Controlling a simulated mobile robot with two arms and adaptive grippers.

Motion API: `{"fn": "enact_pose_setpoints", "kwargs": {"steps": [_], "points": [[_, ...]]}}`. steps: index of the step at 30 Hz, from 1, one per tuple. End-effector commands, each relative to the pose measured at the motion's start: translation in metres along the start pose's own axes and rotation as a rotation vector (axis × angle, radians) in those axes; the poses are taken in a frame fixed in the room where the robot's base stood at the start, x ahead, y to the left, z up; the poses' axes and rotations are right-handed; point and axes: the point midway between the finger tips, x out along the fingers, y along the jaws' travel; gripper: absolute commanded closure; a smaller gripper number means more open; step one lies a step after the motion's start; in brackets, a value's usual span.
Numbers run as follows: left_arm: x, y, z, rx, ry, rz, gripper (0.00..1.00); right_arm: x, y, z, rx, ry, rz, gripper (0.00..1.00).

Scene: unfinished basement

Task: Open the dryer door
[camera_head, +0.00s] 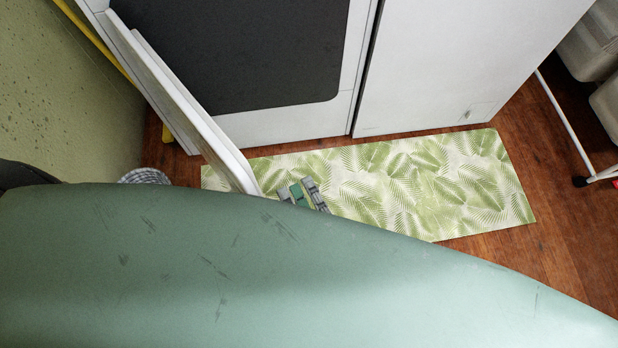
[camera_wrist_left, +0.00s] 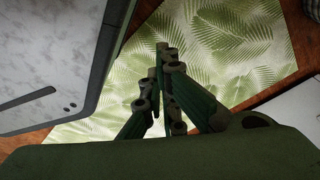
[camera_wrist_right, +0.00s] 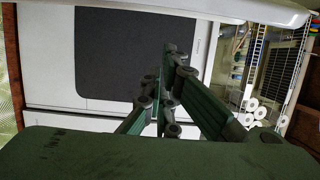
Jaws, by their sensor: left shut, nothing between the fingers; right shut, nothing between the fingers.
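The white dryer (camera_head: 290,125) has a large dark, round-cornered panel or opening on its front. A white, round-cornered door (camera_head: 205,130) stands swung out at the left of this front, nearly edge-on in the head view. My right gripper (camera_head: 304,190) is shut and empty, just right of the door's outer end, above the mat. In the right wrist view its fingers are together before the dryer front (camera_wrist_right: 55,60). My left gripper (camera_wrist_left: 160,50) is shut and empty, hidden in the head view.
A leafy green mat (camera_head: 430,180) lies on the wooden floor. A white cabinet or appliance (camera_head: 450,60) stands right of the dryer. A woven basket (camera_head: 144,176) is by the left wall. A white rack leg (camera_head: 565,125) stands at the right. My green arm covers the lower picture.

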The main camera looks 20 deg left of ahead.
Motion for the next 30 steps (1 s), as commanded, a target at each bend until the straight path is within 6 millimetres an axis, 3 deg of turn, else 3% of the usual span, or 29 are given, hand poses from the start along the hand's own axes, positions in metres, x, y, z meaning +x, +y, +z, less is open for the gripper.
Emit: {"fn": "enact_pose_setpoints", "kwargs": {"steps": [17, 23, 30], "points": [[-0.002, 0.001, -0.002, -0.003, 0.001, 0.001, 1.00, -0.006, 0.001, 0.003, -0.005, 0.029, 0.012, 1.00], [-0.002, 0.001, -0.003, -0.002, 0.002, 0.001, 1.00, -0.034, 0.002, 0.004, -0.003, 0.027, 0.015, 1.00], [-0.002, 0.000, -0.003, -0.001, 0.003, 0.001, 1.00, -0.086, 0.002, 0.006, -0.004, 0.027, 0.016, 1.00]]}}
